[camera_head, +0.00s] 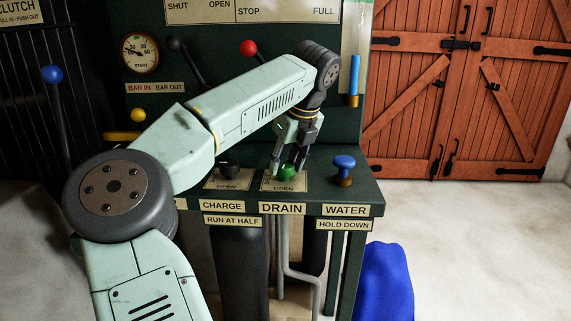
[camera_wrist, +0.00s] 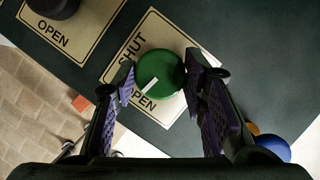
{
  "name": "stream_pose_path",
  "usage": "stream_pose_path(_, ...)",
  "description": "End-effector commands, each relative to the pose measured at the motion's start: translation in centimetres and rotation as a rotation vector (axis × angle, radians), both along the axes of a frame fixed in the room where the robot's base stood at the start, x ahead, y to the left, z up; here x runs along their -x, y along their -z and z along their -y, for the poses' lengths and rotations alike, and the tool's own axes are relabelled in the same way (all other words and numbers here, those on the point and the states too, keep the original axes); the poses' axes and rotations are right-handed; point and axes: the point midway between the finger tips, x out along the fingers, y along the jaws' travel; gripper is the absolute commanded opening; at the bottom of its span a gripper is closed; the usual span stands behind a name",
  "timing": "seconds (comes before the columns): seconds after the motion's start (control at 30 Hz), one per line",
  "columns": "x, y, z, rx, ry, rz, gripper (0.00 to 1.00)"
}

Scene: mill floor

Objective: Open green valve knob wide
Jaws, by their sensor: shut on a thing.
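The green valve knob (camera_head: 288,172) stands on the dark green console above the DRAIN label. In the wrist view the green knob (camera_wrist: 160,74) is round with a white pointer mark, which points down-left towards the OPEN lettering on its plate (camera_wrist: 190,38). SHUT is printed at the plate's upper left, and OPEN is partly covered by the knob. My gripper (camera_head: 290,160) reaches down from above onto the knob. In the wrist view its two purple-padded fingers (camera_wrist: 164,88) are shut on the knob's left and right sides.
A black knob (camera_head: 229,167) over CHARGE is left of the green one. A blue knob (camera_head: 344,166) over WATER is to the right. Black-handled (camera_head: 185,58) and red-handled levers (camera_head: 249,48) and a gauge (camera_head: 140,54) are behind. A blue object (camera_head: 385,285) stands on the floor at right.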

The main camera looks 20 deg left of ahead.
Motion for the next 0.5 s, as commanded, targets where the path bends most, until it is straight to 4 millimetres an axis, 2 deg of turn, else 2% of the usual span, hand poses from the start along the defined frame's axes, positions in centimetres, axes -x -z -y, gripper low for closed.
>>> stream_pose_path(0.2,-0.1,-0.05,0.06,0.0,-0.098,0.001,0.11)
stream_pose_path(0.5,-0.08,0.01,0.04,0.0,-0.151,0.0,0.11)
